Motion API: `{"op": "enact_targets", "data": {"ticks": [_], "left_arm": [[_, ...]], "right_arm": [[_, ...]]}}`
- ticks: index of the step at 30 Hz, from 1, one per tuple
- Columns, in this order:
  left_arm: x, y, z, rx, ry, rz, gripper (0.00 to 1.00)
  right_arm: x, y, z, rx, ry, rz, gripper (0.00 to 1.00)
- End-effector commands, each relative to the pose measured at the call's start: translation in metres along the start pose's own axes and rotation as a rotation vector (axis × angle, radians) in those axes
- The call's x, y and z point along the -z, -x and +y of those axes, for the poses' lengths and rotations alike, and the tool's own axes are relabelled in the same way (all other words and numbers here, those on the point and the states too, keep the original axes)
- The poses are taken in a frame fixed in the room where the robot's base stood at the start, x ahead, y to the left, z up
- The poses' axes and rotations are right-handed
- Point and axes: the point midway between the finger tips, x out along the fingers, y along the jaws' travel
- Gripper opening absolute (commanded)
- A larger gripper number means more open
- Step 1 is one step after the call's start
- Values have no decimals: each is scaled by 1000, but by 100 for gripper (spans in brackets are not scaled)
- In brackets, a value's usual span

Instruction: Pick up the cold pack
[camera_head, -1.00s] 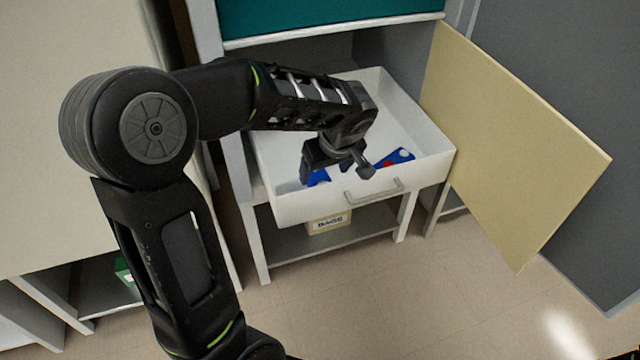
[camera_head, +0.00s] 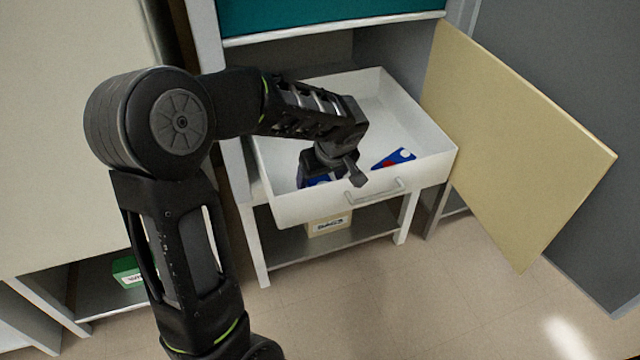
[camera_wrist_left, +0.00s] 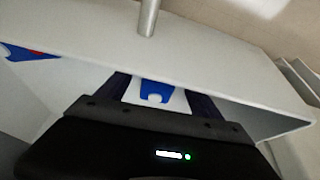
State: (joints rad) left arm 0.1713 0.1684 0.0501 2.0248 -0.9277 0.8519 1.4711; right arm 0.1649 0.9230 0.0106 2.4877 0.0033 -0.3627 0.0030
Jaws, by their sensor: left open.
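An open white drawer (camera_head: 283,207) holds two blue packs. One blue pack (camera_head: 319,181) lies near the drawer's front left, mostly hidden under my left gripper (camera_head: 331,182). In the left wrist view this blue and white pack (camera_wrist_left: 156,97) shows between the two dark fingers of my left gripper (camera_wrist_left: 160,92), which are open. I cannot tell whether they touch it. The other pack (camera_head: 394,158), blue with red and white marks, lies to the right in the drawer. I cannot tell by its look which one is the cold pack. My right gripper is out of view.
The drawer's handle (camera_head: 375,191) is on its front wall. A cream door (camera_head: 515,145) stands open at the right. A labelled box (camera_head: 329,224) sits on the shelf below. A green box (camera_head: 127,271) is at lower left.

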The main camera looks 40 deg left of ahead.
Motion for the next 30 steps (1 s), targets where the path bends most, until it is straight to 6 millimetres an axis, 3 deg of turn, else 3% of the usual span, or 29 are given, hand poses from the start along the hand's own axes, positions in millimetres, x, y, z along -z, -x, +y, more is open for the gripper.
{"op": "enact_targets", "data": {"ticks": [5,30], "left_arm": [[0,0,0,0,0,0,68],[0,0,0,0,0,0,0]], "right_arm": [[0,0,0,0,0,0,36],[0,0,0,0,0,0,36]]}}
